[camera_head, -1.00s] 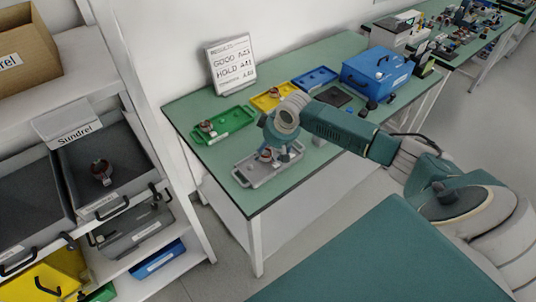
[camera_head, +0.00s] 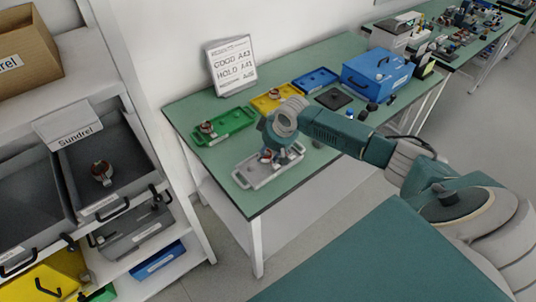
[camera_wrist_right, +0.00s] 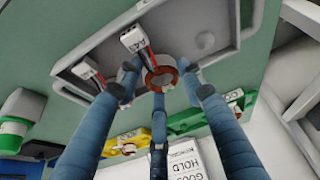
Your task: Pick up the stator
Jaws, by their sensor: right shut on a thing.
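In the head view the stator (camera_head: 267,156) shows partly below my right gripper (camera_head: 276,151), over the grey tray (camera_head: 257,182). I cannot tell whether it still touches the tray. Another stator (camera_head: 208,128) sits in the green tray (camera_head: 235,119), and one more (camera_head: 101,172) lies in the Sundrel bin (camera_head: 126,184). My left gripper is not in view.
The green table holds a yellow tray (camera_head: 262,104), a blue tray (camera_head: 315,80), a blue case (camera_head: 377,74), a dark flat pad (camera_head: 333,98) and a sign (camera_head: 232,66). A shelf of bins stands at left. The table's front strip right of the grey tray is mostly clear.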

